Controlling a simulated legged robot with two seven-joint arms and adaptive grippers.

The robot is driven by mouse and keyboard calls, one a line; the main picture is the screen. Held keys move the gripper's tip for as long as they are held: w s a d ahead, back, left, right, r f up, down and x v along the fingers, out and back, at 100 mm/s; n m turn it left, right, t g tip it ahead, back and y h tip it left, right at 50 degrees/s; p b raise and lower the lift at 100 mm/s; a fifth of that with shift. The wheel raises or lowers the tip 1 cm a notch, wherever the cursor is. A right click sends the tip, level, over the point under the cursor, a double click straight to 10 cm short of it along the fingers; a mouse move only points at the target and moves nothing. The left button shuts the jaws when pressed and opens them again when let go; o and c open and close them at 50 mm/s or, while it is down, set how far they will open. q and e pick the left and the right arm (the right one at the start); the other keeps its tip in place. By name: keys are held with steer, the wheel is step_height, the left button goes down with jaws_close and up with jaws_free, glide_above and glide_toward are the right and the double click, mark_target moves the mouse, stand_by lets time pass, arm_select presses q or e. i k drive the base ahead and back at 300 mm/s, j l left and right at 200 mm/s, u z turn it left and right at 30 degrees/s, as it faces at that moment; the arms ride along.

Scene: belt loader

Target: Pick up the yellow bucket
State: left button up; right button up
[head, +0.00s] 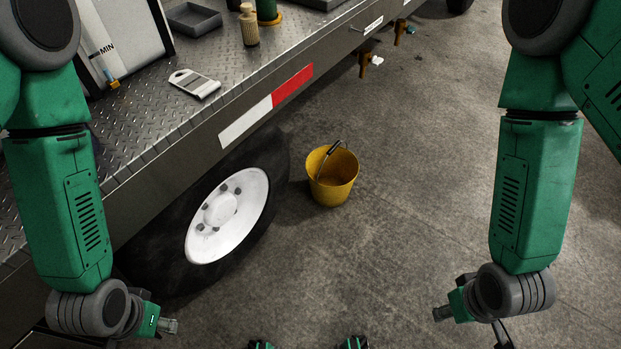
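The yellow bucket (335,185) stands upright on the concrete floor beside the loader's wheel. It looks empty, and its dark handle rests up against the rim. My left gripper (170,326) is at the lower left, in front of the wheel and well apart from the bucket. My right gripper (440,313) is at the lower right, also apart from the bucket. Both grippers are small and partly hidden by their wrists, so their fingers do not show clearly.
The loader's metal deck (150,120) with a red and white strip (265,107) runs along the left. The wheel (227,215) stands near the bucket. Floor (420,150) to the right is clear.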

mark_target(332, 171)
steer(key=i+l+u, duration=0.3)
steer(key=l+u, duration=0.3)
steer(key=i+l+u, duration=0.3)
steer(key=i+l, duration=0.15)
steer(key=l, duration=0.45)
steer(key=i+l+u, duration=0.1)
steer(key=l, duration=0.5)
steer(key=i+l+u, duration=0.1)
steer(key=l, duration=0.5)
steer(key=i+l, duration=0.2)
steer(key=l, duration=0.4)
steer(key=i+l+u, duration=0.1)
steer(key=l, duration=0.55)
steer(key=i+l, duration=0.1)
steer(key=l, duration=0.5)
steer(key=u, duration=0.05)
